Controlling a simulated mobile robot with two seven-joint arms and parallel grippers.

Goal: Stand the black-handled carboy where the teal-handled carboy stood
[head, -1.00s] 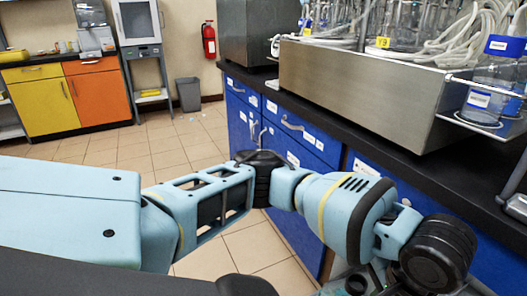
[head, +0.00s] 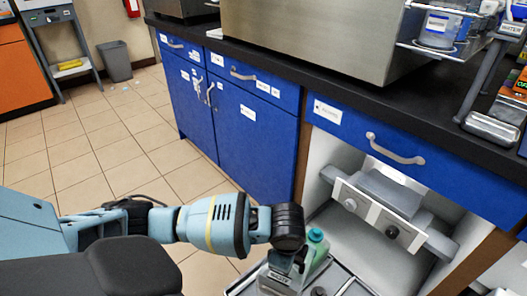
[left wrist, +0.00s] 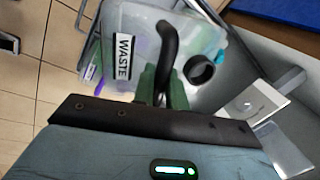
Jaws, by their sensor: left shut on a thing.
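The black-handled carboy (left wrist: 208,40) is a clear vessel with a "WASTE" label and a black cap, in the left wrist view. My left gripper (left wrist: 163,88) is shut on its upright black handle (left wrist: 166,55). In the head view my left gripper (head: 293,262) points down at the bottom centre and covers much of what it holds. A greenish vessel with a teal cap (head: 316,236) stands just behind it. I cannot see whether it has a teal handle. I cannot tell whether the held carboy touches the tray below. My right gripper is out of view.
A grey-rimmed tray (head: 350,282) lies at the bottom. The open cabinet bay (head: 365,240) to the right holds a grey unit with knobs (head: 378,212). Blue cabinets (head: 255,125) and a black counter (head: 300,82) stand behind.

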